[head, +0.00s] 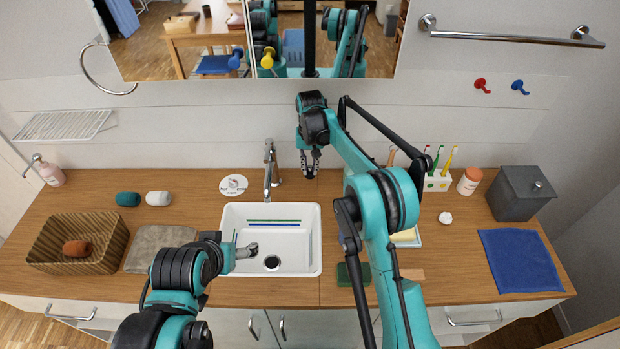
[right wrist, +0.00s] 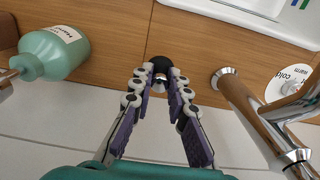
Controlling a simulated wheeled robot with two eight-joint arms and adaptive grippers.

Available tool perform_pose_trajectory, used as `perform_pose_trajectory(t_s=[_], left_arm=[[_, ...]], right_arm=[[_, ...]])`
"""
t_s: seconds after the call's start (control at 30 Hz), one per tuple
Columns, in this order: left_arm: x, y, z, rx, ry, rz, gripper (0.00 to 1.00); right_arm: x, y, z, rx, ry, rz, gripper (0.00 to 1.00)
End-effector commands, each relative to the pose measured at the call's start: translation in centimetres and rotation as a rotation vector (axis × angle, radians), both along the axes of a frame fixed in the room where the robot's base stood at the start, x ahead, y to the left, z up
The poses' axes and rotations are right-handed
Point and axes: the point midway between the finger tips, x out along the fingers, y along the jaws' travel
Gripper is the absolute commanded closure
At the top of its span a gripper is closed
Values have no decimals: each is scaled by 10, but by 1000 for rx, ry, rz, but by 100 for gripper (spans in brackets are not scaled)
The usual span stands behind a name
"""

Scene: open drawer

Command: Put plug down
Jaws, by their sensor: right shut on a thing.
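The plug (right wrist: 160,67) shows in the right wrist view as a small dark rounded piece with a shiny part between my fingertips. My right gripper (right wrist: 160,84) is shut on it, over the wooden counter beside the tap. I cannot tell whether the plug touches the counter. In the head view my right gripper (head: 310,168) is just right of the tap (head: 269,170), behind the white sink (head: 313,240); the plug is too small to make out there. The sink's drain (head: 272,262) is a dark round hole. My left gripper (head: 246,251) is over the sink's left part; its jaws are unclear.
A green bottle (right wrist: 54,52) stands close to my right gripper. A white round disc (head: 233,185) lies left of the tap. A toothbrush holder (head: 438,182) and grey box (head: 520,193) stand at right; a brown basket (head: 50,250) is at left. Counter around the right gripper is narrow.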

Motion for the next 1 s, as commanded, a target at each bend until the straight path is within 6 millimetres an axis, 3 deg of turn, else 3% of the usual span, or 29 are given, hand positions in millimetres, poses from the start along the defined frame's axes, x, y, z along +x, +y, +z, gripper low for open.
perform_pose_trajectory(t_s=[0.4, 0.77, 0.8, 0.87, 1.0], left_arm=[[0, 0, -14, 0, 0, 0, 18], [0, 0, -15, 0, 0, 0, 18], [0, 0, -15, 0, 0, 0, 18], [0, 0, -15, 0, 0, 0, 18], [0, 0, -15, 0, 0, 0, 18]], right_arm=[[0, 0, -48, 0, 0, 0, 100], [0, 0, -52, 0, 0, 0, 100], [0, 0, -52, 0, 0, 0, 79], [0, 0, -51, 0, 0, 0, 64], [0, 0, -51, 0, 0, 0, 64]])
